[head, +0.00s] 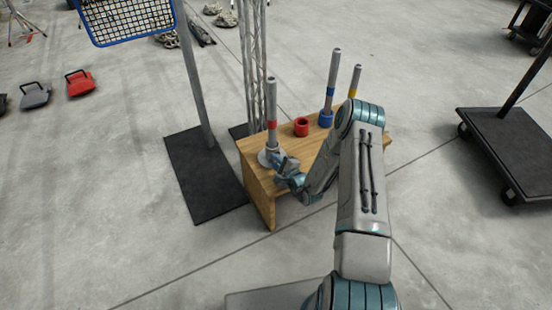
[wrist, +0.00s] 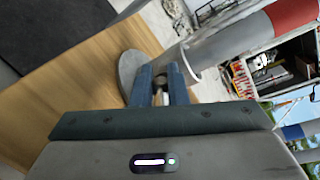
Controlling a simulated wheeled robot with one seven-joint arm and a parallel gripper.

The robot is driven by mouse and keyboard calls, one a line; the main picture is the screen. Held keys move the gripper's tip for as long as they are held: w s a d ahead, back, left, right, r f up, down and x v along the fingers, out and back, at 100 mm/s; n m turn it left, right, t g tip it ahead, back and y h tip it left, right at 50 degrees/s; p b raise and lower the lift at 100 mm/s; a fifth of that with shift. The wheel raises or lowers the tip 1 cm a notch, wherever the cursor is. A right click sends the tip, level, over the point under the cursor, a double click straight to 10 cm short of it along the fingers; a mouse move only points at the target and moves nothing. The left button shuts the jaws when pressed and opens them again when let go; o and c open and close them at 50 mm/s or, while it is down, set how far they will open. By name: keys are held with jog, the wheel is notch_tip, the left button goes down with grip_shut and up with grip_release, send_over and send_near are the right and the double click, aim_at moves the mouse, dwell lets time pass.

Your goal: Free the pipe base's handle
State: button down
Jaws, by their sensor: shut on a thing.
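The pipe base (head: 264,157) is a round grey disc near the left end of the wooden table. A grey pipe (head: 271,98) with a red band stands upright in its socket. In the wrist view the base's disc (wrist: 128,72) and the pipe's lower end (wrist: 230,45) appear tilted. My gripper (head: 282,165) is at the near side of the base. In the wrist view its two blue fingers (wrist: 160,76) are closed around the small dark handle (wrist: 159,88) beside the socket. The fingers hide part of the handle.
On the wooden table (head: 259,183), a red ring (head: 301,127) sits right of the base. A lattice tower (head: 254,65) stands close behind. A black cart (head: 510,140) is at right.

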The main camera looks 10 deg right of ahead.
jog(key=shift+s+a+f+n+h, duration=0.1)
jog(key=shift+f+n+h, duration=0.2)
jog(key=shift+n, duration=0.5)
jog(key=c, duration=1.5)
grip_release()
jog(key=shift+s+d+r+p, duration=0.2)
jog(key=shift+s+p, duration=0.1)
jog(key=shift+s, duration=0.1)
jog(key=p+v, duration=0.2)
jog(key=v, duration=1)
jog(key=shift+s+p, duration=0.35)
jog(key=shift+s, duration=0.1)
